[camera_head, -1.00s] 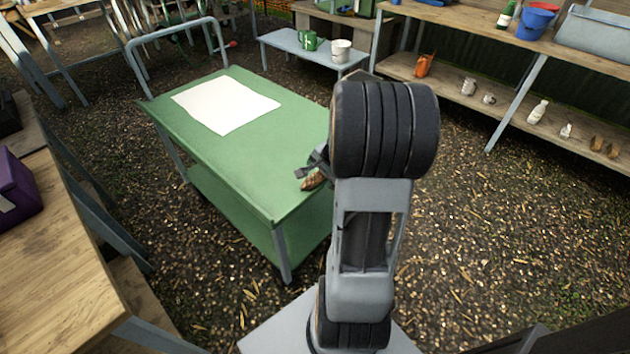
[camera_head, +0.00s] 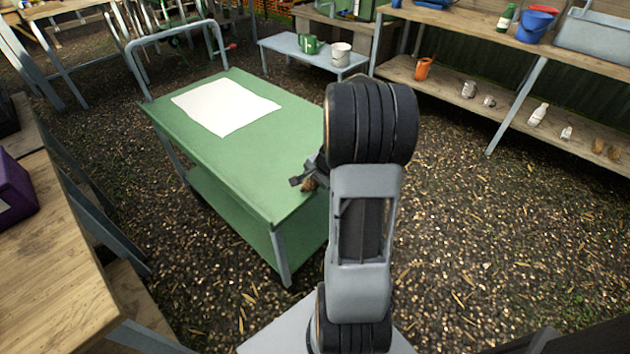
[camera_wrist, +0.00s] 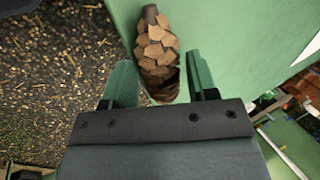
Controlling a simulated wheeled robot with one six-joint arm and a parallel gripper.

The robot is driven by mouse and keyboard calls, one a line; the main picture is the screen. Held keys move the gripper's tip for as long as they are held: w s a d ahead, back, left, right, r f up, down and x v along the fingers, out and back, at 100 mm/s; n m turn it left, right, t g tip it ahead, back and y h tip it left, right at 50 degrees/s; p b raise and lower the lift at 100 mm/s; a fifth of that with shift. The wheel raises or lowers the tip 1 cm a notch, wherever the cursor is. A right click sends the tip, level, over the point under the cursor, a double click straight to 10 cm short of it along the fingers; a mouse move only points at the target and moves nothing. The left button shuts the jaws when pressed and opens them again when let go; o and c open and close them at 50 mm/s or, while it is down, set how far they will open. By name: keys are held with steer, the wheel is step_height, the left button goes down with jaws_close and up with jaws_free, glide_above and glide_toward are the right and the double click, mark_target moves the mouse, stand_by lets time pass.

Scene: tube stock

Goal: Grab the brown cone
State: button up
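The brown cone (camera_wrist: 157,48) has woody scales and lies on the green cart top (camera_wrist: 225,35) near its edge. In the head view only a small part of the cone (camera_head: 309,185) shows beside my gripper (camera_head: 303,178), at the cart's right side. In the wrist view my gripper (camera_wrist: 160,66) is open. Its two fingers stand on either side of the cone's near end, with a narrow gap visible on the right. The cone's far end reaches past the fingertips. Whether the left finger touches it I cannot tell.
A white sheet (camera_head: 226,105) lies on the cart top, well clear of my gripper. A wooden bench (camera_head: 60,270) with a purple box (camera_head: 14,185) stands at the left. Shelves (camera_head: 480,105) with bottles and pots stand at the back right. Open ground lies right of the cart.

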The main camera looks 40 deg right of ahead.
steer(key=c, duration=0.6)
steer(key=shift+r, duration=0.15)
steer(key=shift+c, duration=0.2)
